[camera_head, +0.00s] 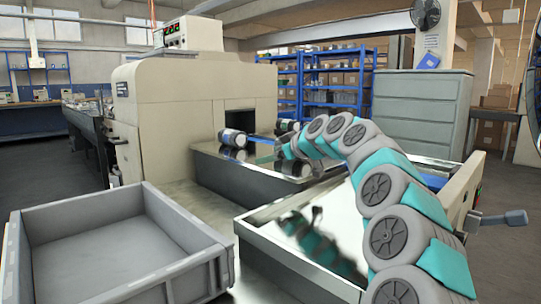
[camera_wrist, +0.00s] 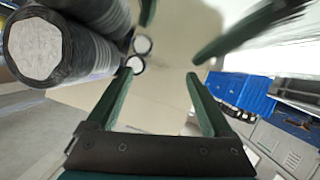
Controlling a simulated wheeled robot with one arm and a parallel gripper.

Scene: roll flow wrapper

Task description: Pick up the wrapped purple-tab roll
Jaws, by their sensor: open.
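A dark-wrapped roll with a pale end (camera_wrist: 35,50) fills the upper left of the wrist view, left of my gripper (camera_wrist: 161,76) and outside its fingers. Two smaller pale roll ends (camera_wrist: 142,45) show farther off, beyond the left fingertip. My green fingers are spread and hold nothing. In the head view, a roll with pale and dark bands (camera_head: 232,138) lies at the left end of the shiny outfeed table (camera_head: 235,178). Another roll (camera_head: 285,127) is partly hidden near the end of my arm. I cannot make out a purple tab on any roll.
A cream wrapping machine (camera_head: 165,125) with a dark outlet stands behind the table. An empty grey crate (camera_head: 100,240) is at front left. A second shiny tray-like surface (camera_head: 320,215) lies under my arm. A grey cabinet (camera_head: 420,115) and blue shelves (camera_head: 325,85) stand behind.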

